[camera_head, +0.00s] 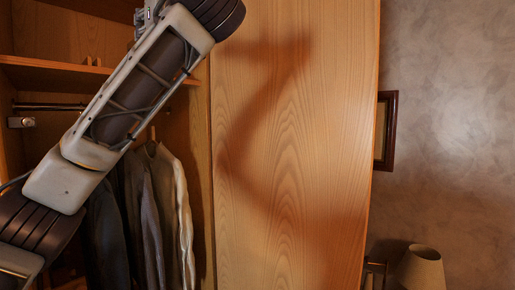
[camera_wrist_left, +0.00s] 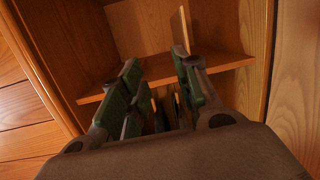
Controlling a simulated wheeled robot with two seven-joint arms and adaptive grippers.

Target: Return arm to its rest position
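My left arm (camera_head: 140,95) crosses the left of the head view, rising from the lower left to the top edge in front of an open wardrobe. My left gripper (camera_wrist_left: 158,70) shows clearly in the left wrist view. Its two green-padded fingers are apart with nothing between them, and it faces the wardrobe's shelf and interior. In the head view only a small grey piece near the top edge may belong to it. My right gripper is in neither view.
The wardrobe has a shelf (camera_head: 50,72) and hanging clothes (camera_head: 155,215) below it. A wooden door panel (camera_head: 290,150) stands right of my arm, with a shadow on it. A picture frame (camera_head: 390,130) and a lampshade (camera_head: 420,267) are farther right.

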